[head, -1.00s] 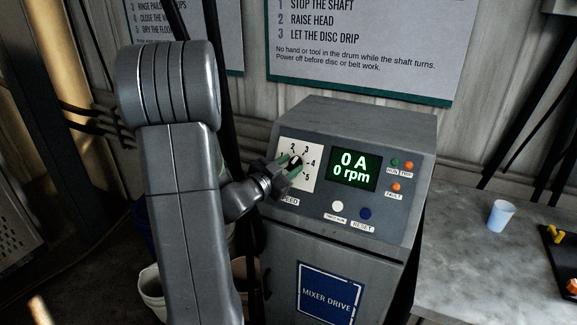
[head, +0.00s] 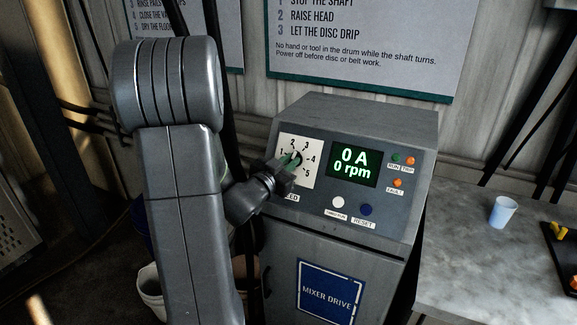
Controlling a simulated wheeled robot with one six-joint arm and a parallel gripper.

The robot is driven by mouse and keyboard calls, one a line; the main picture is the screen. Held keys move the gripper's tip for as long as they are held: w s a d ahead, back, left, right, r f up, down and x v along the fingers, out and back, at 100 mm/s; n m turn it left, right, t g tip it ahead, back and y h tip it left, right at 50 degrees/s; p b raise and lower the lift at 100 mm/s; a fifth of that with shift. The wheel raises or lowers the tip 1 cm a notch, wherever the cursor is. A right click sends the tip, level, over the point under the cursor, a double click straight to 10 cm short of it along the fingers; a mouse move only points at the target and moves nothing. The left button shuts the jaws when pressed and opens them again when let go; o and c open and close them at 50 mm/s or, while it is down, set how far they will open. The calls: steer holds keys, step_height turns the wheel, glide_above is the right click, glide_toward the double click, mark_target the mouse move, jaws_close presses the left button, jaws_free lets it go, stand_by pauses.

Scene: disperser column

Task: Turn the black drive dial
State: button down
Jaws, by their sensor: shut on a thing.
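The black drive dial (head: 297,157) sits on a white numbered plate (head: 309,179) on the sloped face of the grey mixer drive box (head: 392,214). My gripper (head: 290,162) comes from the left and is shut on the dial. Its fingers and wrist hide much of the dial and the lower left of the plate. The numbers 1 to 5 show around the dial; where the pointer stands is hard to tell.
A white button (head: 338,202) and a blue reset button (head: 366,210) are below the display, with small lamps (head: 398,183) to its right. A light blue cup (head: 503,211) and a black tray (head: 560,262) stand on the right-hand bench. Buckets stand low behind my arm.

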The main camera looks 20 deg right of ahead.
steer(key=n+t+y+b, duration=0.1)
steer(key=n, duration=0.1)
steer(key=n+t+y+b, duration=0.1)
steer(key=n, duration=0.1)
steer(key=n+t+b, duration=0.1)
steer(key=n, duration=0.2)
steer(key=shift+s+d+f+y, duration=0.15)
steer(key=shift+s+f+y, duration=0.1)
steer(key=shift+y, duration=0.15)
steer(key=shift+r+n+t+y+b, duration=0.2)
steer(key=shift+n+t+y+b, duration=0.6)
steer(key=shift+n, duration=0.8)
steer(key=c, duration=1.4)
jaws_free()
steer(key=shift+c, duration=0.2)
steer(key=v, duration=1.3)
steer(key=shift+s+r+b, duration=0.2)
steer(key=shift+s+b, duration=0.15)
steer(key=shift+s, duration=0.05)
steer(key=shift+w, duration=0.15)
steer(key=x, duration=1.3)
steer(key=shift+w+d+f, duration=0.1)
steer(key=shift+w+f, duration=0.05)
steer(key=shift+w, duration=0.15)
